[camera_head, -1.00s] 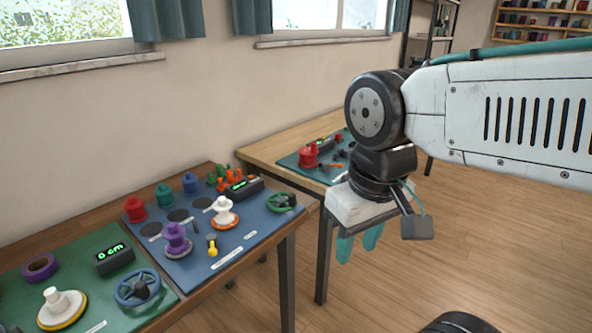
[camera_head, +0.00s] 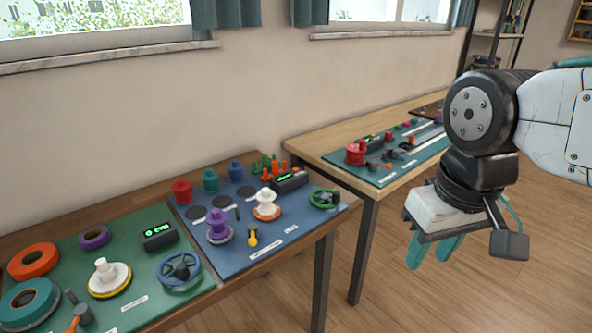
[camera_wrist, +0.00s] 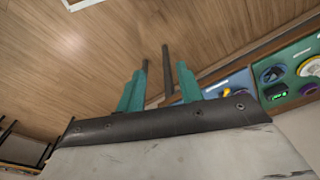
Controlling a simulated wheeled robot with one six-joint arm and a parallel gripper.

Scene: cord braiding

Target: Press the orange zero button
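I cannot single out an orange zero button. Small orange pieces (camera_head: 285,168) stand among green ones at the back of the blue board (camera_head: 258,240), beside a black box with a green display (camera_head: 289,181). An orange-ended lever (camera_head: 76,319) is at the lower left of the green board (camera_head: 130,318). My gripper (camera_head: 434,262) hangs to the right of the tables over the floor, away from the boards. In the wrist view its two teal fingers (camera_wrist: 160,92) are apart with nothing between them.
The near table (camera_head: 272,263) carries both boards with spools, handwheels and tape rolls. A lighter table (camera_head: 372,180) behind holds another green board with a red spool (camera_head: 355,154). Wooden floor (camera_head: 400,305) is clear around my gripper.

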